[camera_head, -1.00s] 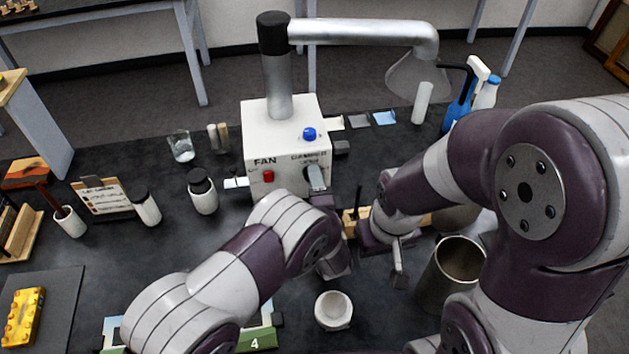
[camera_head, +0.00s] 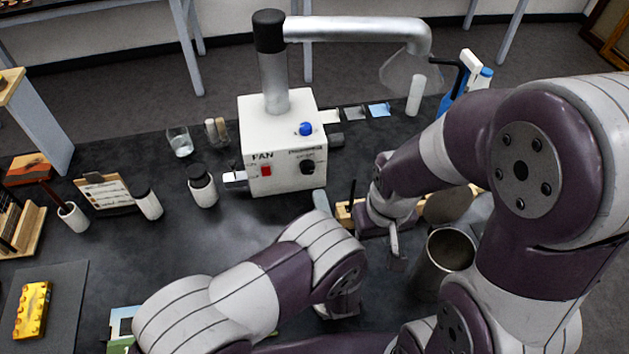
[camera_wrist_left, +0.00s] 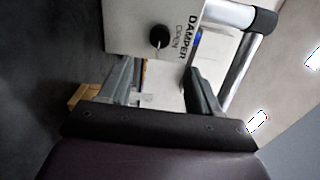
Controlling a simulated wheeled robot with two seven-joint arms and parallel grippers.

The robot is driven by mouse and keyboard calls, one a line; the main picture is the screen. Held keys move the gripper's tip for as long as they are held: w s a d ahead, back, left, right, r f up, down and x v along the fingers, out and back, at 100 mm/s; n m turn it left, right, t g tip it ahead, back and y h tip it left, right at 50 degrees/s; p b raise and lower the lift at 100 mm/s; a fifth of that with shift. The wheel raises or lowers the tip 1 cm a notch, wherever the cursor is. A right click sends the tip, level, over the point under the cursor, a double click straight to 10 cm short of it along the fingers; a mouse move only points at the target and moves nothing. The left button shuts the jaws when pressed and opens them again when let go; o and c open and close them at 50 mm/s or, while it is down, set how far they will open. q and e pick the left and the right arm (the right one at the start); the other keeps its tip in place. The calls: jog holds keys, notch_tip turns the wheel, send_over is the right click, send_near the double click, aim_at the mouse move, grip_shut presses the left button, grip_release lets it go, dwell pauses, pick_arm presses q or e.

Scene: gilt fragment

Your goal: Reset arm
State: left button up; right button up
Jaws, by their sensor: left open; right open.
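My left gripper (camera_head: 322,203) is in front of the white fan and damper box (camera_head: 281,150), apart from the black damper knob (camera_head: 307,167). In the left wrist view its two fingers stand open and empty (camera_wrist_left: 162,82), with the damper knob (camera_wrist_left: 159,37) beyond them. The left forearm crosses the lower middle of the head view. My right gripper (camera_head: 396,242) is open over the table at the right, next to a metal cylinder; its fingers are partly hidden by its wrist.
The metal cylinder (camera_head: 446,253) stands close to the right gripper. White bottles (camera_head: 203,188), a clipboard (camera_head: 104,190) and a glass beaker (camera_head: 180,143) stand at the left. A yellow block (camera_head: 33,310) lies on a mat.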

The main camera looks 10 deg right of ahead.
pick_arm(q)
jog(key=shift+s, duration=1.25)
